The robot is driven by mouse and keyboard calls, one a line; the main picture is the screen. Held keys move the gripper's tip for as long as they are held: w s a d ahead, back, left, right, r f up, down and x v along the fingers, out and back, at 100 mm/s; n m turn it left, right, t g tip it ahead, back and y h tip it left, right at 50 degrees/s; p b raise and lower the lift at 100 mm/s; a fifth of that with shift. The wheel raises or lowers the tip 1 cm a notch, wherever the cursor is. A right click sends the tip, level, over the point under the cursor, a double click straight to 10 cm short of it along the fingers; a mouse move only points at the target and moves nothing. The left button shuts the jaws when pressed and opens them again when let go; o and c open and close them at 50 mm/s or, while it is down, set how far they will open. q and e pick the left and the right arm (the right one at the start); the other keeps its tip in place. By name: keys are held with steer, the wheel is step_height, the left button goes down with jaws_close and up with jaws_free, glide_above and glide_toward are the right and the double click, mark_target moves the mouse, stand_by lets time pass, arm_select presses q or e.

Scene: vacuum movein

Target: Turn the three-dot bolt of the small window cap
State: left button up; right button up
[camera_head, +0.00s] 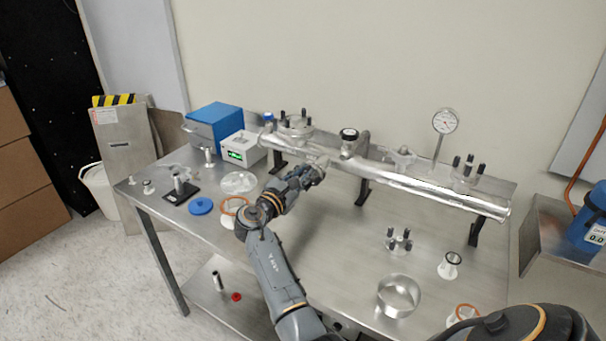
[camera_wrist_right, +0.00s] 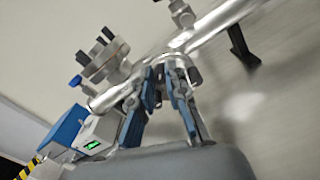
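A polished metal tube (camera_head: 410,185) lies on stands along the back of the table. A flange with several upright black bolts (camera_head: 295,127) sits at its left end, and another bolted flange (camera_head: 467,172) at its right. I cannot tell which part is the small window cap; dot marks are too small to see. My right gripper (camera_head: 318,168) is in front of the tube, right of the left flange. In the wrist view its fingers (camera_wrist_right: 166,80) are apart, close to the tube (camera_wrist_right: 205,30), with the bolted flange (camera_wrist_right: 105,60) to the left. My left gripper is out of view.
A black-topped valve (camera_head: 349,134) and a dial gauge (camera_head: 445,121) rise along the tube. A white box with a green display (camera_head: 242,150) and a blue box (camera_head: 215,120) stand left. Loose fittings (camera_head: 398,240) and a metal ring (camera_head: 398,296) lie on the table's right.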

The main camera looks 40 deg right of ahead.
steer(key=o, duration=0.3)
step_height(320, 180, up, 10)
stand_by(0.5)
